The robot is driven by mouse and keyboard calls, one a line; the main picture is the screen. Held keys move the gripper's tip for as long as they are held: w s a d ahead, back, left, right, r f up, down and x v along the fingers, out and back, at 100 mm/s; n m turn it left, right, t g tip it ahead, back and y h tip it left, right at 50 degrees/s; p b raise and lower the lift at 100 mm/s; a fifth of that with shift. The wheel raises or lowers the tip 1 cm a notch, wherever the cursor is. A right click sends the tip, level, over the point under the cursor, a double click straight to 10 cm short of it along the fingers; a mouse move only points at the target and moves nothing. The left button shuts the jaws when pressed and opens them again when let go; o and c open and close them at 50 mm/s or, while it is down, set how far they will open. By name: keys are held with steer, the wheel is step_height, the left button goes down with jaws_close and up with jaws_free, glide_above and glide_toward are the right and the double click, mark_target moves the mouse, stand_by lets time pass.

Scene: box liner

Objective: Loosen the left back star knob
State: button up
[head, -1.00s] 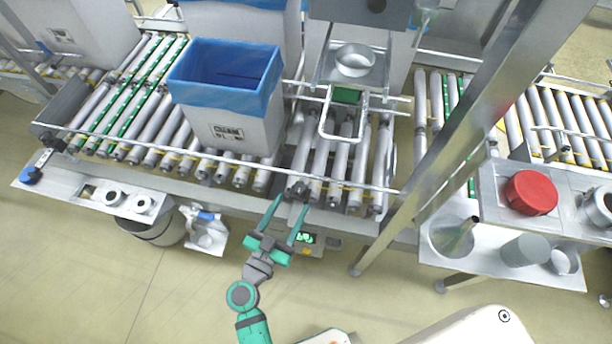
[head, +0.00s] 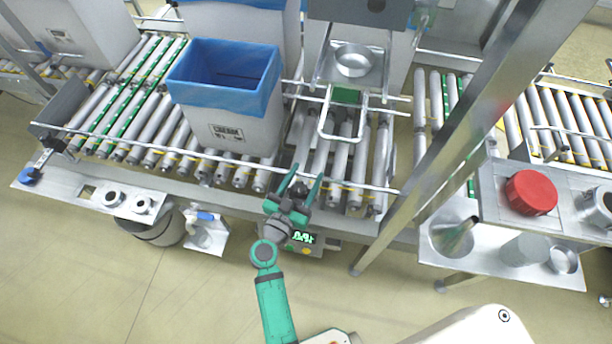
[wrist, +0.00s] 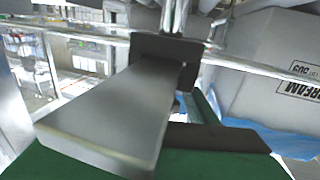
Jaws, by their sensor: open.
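A small dark knob-like part (head: 299,187) sits at the near guide rail of the roller conveyor, right of the blue-lined box. It is too small and partly covered for its star shape to show. My gripper (head: 300,182) is open, its two green fingers on either side of this part in the head view. I cannot tell whether they touch it. In the wrist view a dark block (wrist: 165,48) sits on the rail, with a wide grey metal piece (wrist: 110,112) reaching toward the camera. A green finger with a dark pad (wrist: 215,140) lies below it.
A white box (head: 228,125) with a blue liner stands left of my gripper on the rollers. A guide rail (head: 350,185) runs along the conveyor's near edge. A slanted metal post (head: 425,165) and a red knob (head: 530,192) stand to the right.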

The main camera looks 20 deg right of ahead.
steer(key=shift+s, duration=0.1)
steer(key=c, duration=1.1)
steer(key=shift+o, duration=0.2)
steer(key=shift+d, duration=0.1)
